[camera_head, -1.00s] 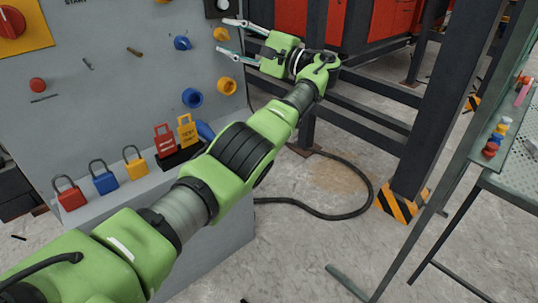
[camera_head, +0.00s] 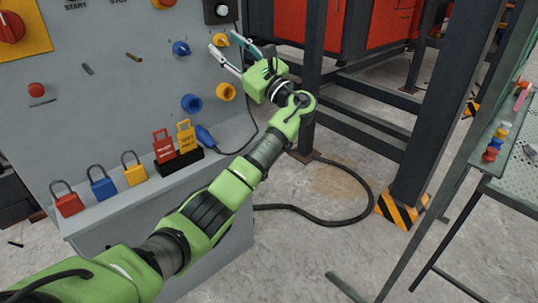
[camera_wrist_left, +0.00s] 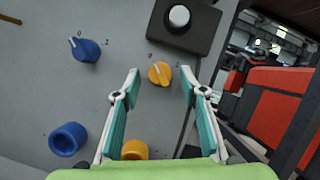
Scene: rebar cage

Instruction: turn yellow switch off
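The yellow switch (camera_head: 221,40) is a small round knob on the grey panel, at the panel's right side in the head view. In the left wrist view the yellow switch (camera_wrist_left: 160,74) shows between and beyond the fingertips, with its pointer ridge tilted to the upper left. My left gripper (camera_head: 228,43) is open in front of the panel, its fingers pointing at the switch. In the left wrist view the gripper (camera_wrist_left: 160,85) has one finger on each side of the switch, with nothing between the pads. Contact with the panel cannot be told. My right gripper is not in view.
A blue switch (camera_head: 181,48) sits left of the yellow one. A blue socket (camera_head: 191,103) and a yellow socket (camera_head: 226,91) are below. A black box with a white button (camera_wrist_left: 180,17) is above. Padlocks (camera_head: 103,183) stand on the ledge. A dark steel post (camera_head: 312,75) is to the right.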

